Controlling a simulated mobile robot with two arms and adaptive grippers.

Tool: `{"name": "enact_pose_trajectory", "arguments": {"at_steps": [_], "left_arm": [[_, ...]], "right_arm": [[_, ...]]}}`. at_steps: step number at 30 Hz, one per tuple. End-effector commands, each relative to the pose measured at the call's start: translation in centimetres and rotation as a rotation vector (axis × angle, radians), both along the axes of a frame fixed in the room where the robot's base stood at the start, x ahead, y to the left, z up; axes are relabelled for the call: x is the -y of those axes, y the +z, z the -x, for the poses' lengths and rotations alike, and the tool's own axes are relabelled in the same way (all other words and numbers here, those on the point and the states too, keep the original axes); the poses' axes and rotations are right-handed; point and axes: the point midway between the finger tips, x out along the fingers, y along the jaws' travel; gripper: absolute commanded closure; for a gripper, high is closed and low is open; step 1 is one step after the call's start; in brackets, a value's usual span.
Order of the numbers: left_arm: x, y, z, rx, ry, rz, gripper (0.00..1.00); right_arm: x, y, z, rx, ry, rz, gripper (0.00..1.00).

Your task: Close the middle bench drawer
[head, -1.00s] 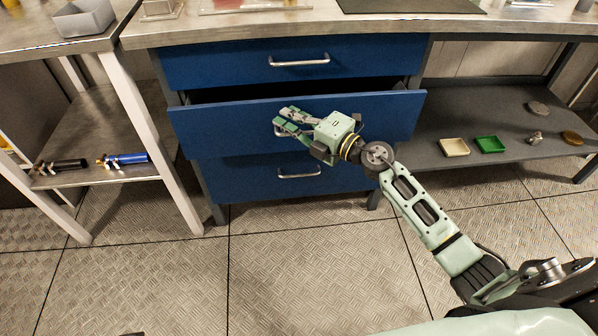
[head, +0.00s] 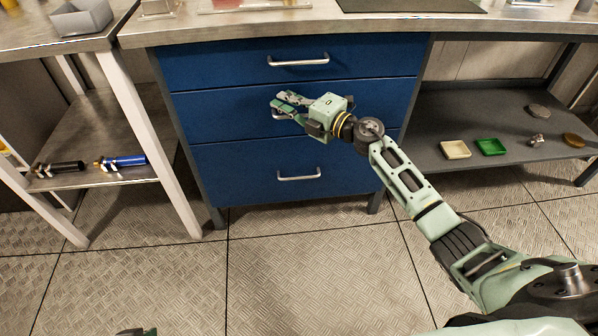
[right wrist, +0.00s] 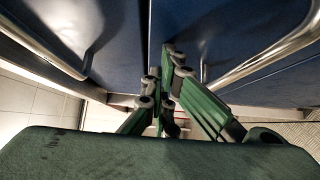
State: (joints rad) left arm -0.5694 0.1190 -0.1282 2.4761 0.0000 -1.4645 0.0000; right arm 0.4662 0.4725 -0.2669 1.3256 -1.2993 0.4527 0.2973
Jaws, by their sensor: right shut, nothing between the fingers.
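The blue middle bench drawer (head: 220,115) sits flush with the drawers above and below it in the head view, with only thin seams between the fronts. My right gripper (head: 279,104) is in front of it, shut and empty, its fingers over the handle area. The gripper hides most of the middle handle. In the right wrist view the shut fingers (right wrist: 166,75) point at the blue fronts, close to them, between two metal handles. I cannot tell whether they touch. My left gripper cannot be made out; only a green and dark sliver shows at the bottom edge.
The top drawer (head: 220,62) and bottom drawer (head: 240,180) are shut; their handles stick out. A lower shelf (head: 440,120) at right holds a cream tray (head: 455,150) and a green tray (head: 490,147). A white table leg (head: 150,150) stands at left. The floor in front is clear.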

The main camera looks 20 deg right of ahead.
Motion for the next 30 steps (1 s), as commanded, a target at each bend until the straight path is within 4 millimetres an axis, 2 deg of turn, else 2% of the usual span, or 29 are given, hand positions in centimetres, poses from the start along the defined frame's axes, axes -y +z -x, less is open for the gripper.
{"name": "enact_pose_trajectory", "arguments": {"at_steps": [3, 7, 15, 21, 30], "left_arm": [[0.0, 0.0, 0.0, -0.001, 0.000, 0.000, 0.83], [0.0, 0.0, 0.0, -0.001, 0.000, 0.000, 0.83], [0.0, 0.0, 0.0, -0.002, 0.000, 0.000, 0.83], [0.0, 0.0, 0.0, -0.002, 0.000, 0.000, 0.83], [0.0, 0.0, 0.0, -0.002, 0.000, 0.000, 0.83]], "right_arm": [[0.5, 0.6, -0.1, 0.010, -0.011, -0.001, 1.00], [1.3, 0.5, 1.1, 0.010, -0.013, 0.002, 1.00], [4.0, 0.1, 6.2, 0.003, -0.004, 0.004, 1.00], [5.6, 0.1, 9.1, 0.001, -0.002, 0.002, 1.00], [6.4, 0.2, 10.4, 0.003, -0.001, -0.001, 1.00]]}}
